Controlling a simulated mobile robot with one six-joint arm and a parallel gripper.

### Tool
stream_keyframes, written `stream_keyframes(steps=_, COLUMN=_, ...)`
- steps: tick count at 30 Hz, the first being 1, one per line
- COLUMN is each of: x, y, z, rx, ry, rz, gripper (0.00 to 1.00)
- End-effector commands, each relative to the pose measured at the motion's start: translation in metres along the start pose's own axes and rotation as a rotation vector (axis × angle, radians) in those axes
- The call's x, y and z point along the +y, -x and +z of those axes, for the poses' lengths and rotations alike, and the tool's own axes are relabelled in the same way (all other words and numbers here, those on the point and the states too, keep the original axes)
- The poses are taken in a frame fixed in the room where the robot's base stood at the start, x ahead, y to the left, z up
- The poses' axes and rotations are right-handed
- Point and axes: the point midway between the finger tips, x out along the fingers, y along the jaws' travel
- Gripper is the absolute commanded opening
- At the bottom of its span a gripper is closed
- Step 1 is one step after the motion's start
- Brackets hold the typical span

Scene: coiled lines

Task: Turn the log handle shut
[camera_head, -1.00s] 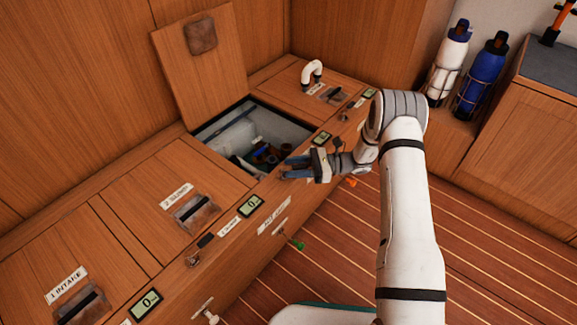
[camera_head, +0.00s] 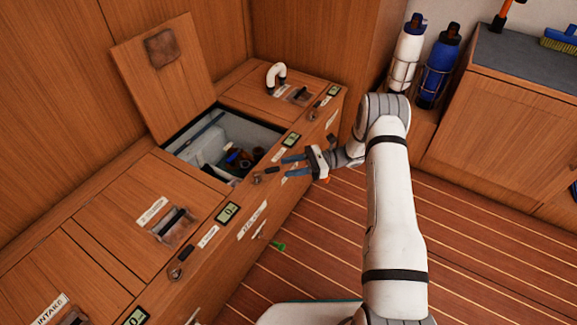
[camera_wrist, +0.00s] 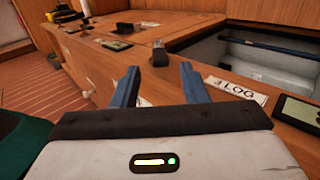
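The log handle (camera_head: 271,169) is a small metal fitting with a black grip on the front ledge of the open compartment. In the wrist view the handle (camera_wrist: 158,53) stands just beyond and between my fingertips, left of the "3 LOG" label (camera_wrist: 238,90). My gripper (camera_head: 284,169) has blue fingers. It is open and empty, pointing at the handle from the right in the head view. In the wrist view my gripper (camera_wrist: 160,72) shows a clear gap between the fingers. They appear apart from the handle; exact depth is hard to tell.
The log lid (camera_head: 165,75) stands raised behind the open bin (camera_head: 205,140), which holds several items. Small displays (camera_head: 228,212) and another latch handle (camera_head: 187,254) line the counter. Two bottles (camera_head: 437,68) stand in racks at right.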

Motion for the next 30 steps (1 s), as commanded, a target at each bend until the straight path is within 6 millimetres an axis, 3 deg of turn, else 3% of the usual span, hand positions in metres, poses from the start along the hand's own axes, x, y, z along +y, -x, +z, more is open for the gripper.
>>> stream_keyframes(steps=5, x=0.004, y=0.001, z=0.001, rx=-0.011, ry=-0.045, rz=-0.02, gripper=0.29)
stream_keyframes(steps=8, x=0.019, y=0.008, z=0.001, rx=-0.052, ry=-0.204, rz=-0.093, gripper=0.21)
stream_keyframes(steps=15, x=0.089, y=0.03, z=0.001, rx=-0.303, ry=-0.945, rz=-0.394, gripper=0.02)
stream_keyframes(steps=21, x=0.135, y=0.036, z=0.002, rx=-0.512, ry=-1.388, rz=-0.54, gripper=0.0)
stream_keyframes(steps=25, x=0.144, y=0.035, z=0.001, rx=-0.567, ry=-1.491, rz=-0.569, gripper=0.0)
stream_keyframes(steps=30, x=0.136, y=0.025, z=-0.002, rx=-0.569, ry=-1.502, rz=-0.569, gripper=0.0)
